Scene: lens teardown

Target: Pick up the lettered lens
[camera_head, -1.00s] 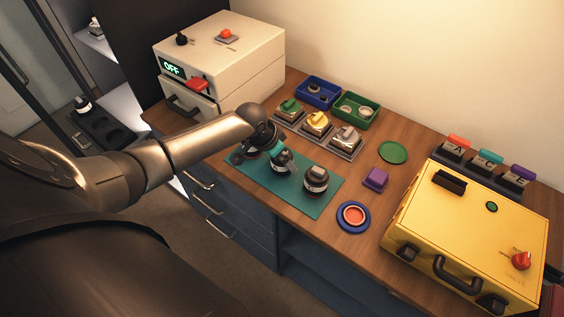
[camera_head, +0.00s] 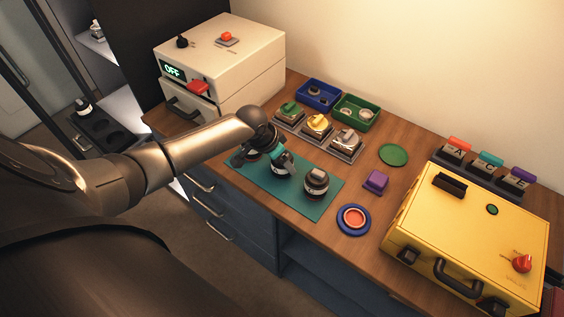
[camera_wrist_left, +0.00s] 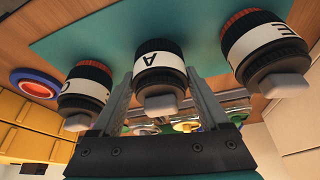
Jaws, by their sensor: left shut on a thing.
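Three black lenses with white lettered bands stand on a teal mat (camera_head: 304,208). In the left wrist view the lens lettered A (camera_wrist_left: 160,62) is in the middle, between the two fingers of my left gripper (camera_wrist_left: 160,98). My left gripper (camera_head: 282,162) is shut on this lens, which is partly hidden in the head view (camera_head: 284,171). The lens lettered C (camera_wrist_left: 85,92) is to one side, seen in the head view at the right (camera_head: 316,184). The lens lettered E (camera_wrist_left: 262,50) is on the other side, mostly behind my arm in the head view. My right gripper is not in view.
A yellow case (camera_head: 460,235) stands at the right, with lettered blocks (camera_head: 485,172) behind it. A blue ring dish (camera_head: 353,220) and a purple block (camera_head: 376,181) lie right of the mat. Switch blocks (camera_head: 318,128) and blue and green trays (camera_head: 357,110) stand behind. A white box (camera_head: 225,60) is at the left.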

